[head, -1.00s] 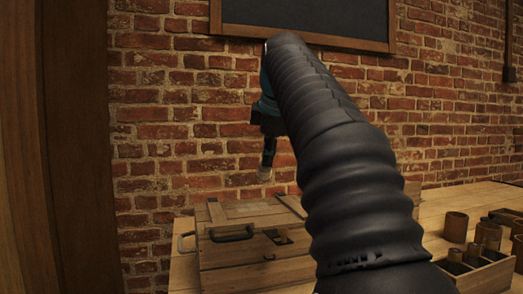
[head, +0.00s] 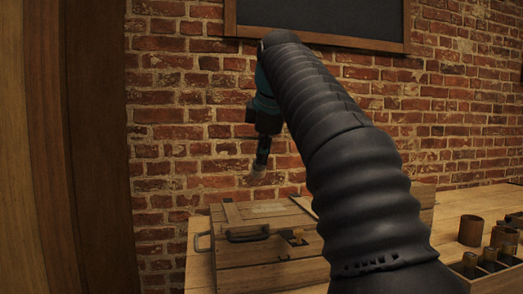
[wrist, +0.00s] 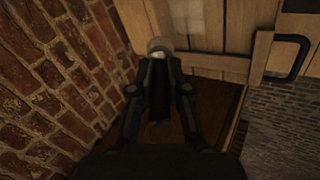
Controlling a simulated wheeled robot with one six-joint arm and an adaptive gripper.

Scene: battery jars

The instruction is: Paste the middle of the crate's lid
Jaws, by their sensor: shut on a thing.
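The wooden crate (head: 270,278) stands on a bench against the brick wall, with its lid (head: 268,211) shut. My gripper (head: 263,150) is shut on a dark-handled tool with a pale, rounded tip, apparently a brush (head: 258,171). The tip hangs above the lid's left part, apart from it. In the wrist view the pale tip (wrist: 159,46) overlaps the edge of the planked lid (wrist: 208,28), between my fingers.
A brown cylindrical jar (head: 471,230) stands on the bench at right, near a wooden box (head: 497,282) of smaller cylinders. A dark board (head: 320,17) hangs on the brick wall (head: 180,120) behind. A wooden post (head: 95,150) stands at left.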

